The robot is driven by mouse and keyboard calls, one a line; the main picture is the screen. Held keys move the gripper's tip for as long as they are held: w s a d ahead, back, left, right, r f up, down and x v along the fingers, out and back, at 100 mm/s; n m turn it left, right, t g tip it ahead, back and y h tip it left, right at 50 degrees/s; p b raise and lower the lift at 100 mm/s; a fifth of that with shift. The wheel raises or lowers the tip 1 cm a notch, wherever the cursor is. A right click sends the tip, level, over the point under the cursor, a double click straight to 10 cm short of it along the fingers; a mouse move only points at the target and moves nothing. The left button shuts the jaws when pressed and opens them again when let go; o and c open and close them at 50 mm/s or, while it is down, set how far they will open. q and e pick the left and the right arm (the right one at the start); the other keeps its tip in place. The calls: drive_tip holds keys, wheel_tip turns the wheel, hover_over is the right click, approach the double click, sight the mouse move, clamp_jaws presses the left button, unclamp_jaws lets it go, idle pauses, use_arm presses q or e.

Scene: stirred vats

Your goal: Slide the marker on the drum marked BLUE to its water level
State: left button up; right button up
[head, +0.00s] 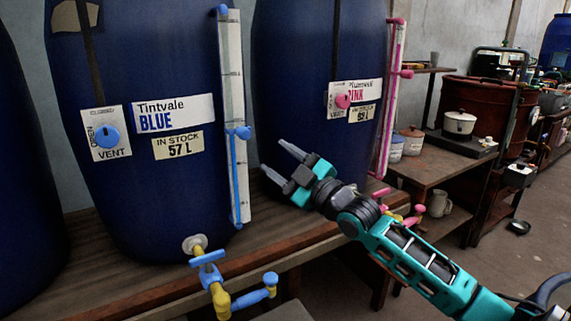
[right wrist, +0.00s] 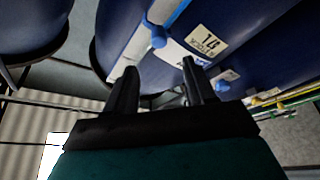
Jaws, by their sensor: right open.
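The drum marked BLUE (head: 150,60) stands upright on the bench, with a stock label (head: 178,146) reading 57 L. A tall white gauge strip (head: 232,70) runs up its right side. The blue marker (head: 240,132) sits about midway down the strip. A blue line runs down the strip from about the marker's height; I cannot tell the exact water level. My right gripper (head: 274,156) is open and empty, right of and slightly below the marker, apart from it. In the right wrist view the marker (right wrist: 156,38) shows ahead, between the fingertips' directions. My left gripper is not in view.
A second drum marked PINK (head: 310,60) with a pink gauge stands just behind my right gripper. A blue and yellow tap (head: 212,280) juts from the BLUE drum's base over the bench edge (head: 170,295). Shelves with pots stand at the right.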

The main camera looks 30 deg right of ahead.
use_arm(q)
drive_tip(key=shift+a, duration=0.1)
use_arm(e)
drive_tip(key=shift+s+d+f, duration=0.15)
drive_tip(key=shift+s, duration=0.5)
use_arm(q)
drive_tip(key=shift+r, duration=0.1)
use_arm(e)
drive_tip(key=s+a+f+m+g+h+p, duration=0.15)
drive_tip(key=s+a+f, duration=0.25)
drive_tip(key=f, duration=0.5)
drive_tip(key=s+a+f+m+g+p, duration=0.3)
drive_tip(key=a+f, duration=0.1)
drive_tip(key=f, duration=0.5)
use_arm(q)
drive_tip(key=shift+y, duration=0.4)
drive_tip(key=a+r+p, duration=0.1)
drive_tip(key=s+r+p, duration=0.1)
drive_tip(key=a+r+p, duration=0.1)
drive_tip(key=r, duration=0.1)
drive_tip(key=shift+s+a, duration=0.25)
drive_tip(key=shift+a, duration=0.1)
use_arm(e)
drive_tip(key=s+a+f+m+g, duration=0.2)
drive_tip(key=s+a+f, duration=0.2)
drive_tip(key=s, duration=0.3)
drive_tip(key=s+a+f+m+g+h, duration=0.1)
drive_tip(key=s+a+f+m+g, duration=0.2)
drive_tip(key=s+f, duration=0.4)
drive_tip(key=shift+s+a, duration=0.7)
